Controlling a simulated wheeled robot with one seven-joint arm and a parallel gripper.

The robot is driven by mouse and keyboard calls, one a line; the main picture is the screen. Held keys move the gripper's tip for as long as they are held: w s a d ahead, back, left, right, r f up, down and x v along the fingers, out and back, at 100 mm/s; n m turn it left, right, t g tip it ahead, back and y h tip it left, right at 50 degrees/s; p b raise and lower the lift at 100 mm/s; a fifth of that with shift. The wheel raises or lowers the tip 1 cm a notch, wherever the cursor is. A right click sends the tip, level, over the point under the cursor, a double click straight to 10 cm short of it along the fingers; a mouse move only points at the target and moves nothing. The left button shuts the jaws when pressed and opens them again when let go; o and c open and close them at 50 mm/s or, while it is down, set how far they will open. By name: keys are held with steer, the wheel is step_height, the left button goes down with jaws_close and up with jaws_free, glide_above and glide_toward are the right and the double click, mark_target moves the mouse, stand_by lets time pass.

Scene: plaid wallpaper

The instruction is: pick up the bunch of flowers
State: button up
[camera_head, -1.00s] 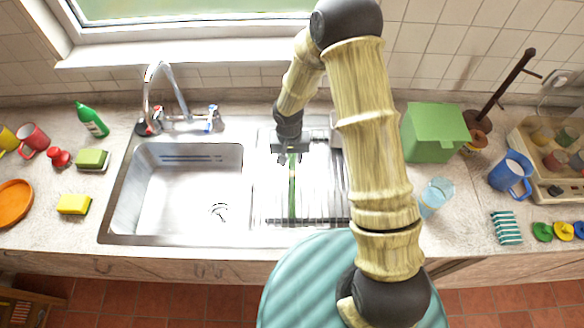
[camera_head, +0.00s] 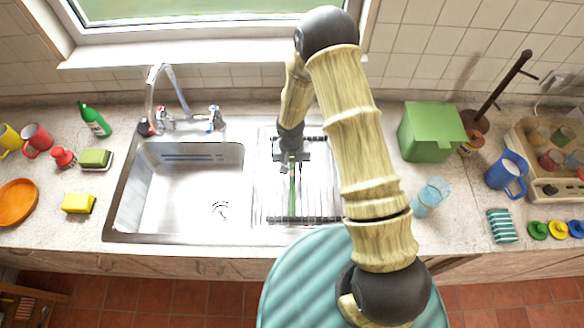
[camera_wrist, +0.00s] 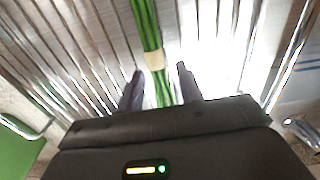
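The bunch of flowers shows as green stems (camera_head: 292,197) lying lengthwise on the wire draining rack right of the sink. In the wrist view the stems (camera_wrist: 146,25) run down between my fingers, with a beige band around them. I cannot make out any blossoms. My gripper (camera_head: 290,168) is above the rack at the far end of the visible stems. In the wrist view my gripper (camera_wrist: 160,70) is open, one finger on each side of the stems, with a gap on both sides.
The rack's wires (camera_head: 325,200) surround the stems. The sink basin (camera_head: 185,195) is to the left, with a tall faucet (camera_head: 152,100) behind it. A green box (camera_head: 430,135) and a clear blue glass (camera_head: 430,197) stand on the right. The window wall is close behind.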

mark_target(292, 165)
jaws_close()
step_height(292, 165, up, 10)
steer(key=b, duration=0.2)
steer(key=shift+b, duration=0.4)
stand_by(0.5)
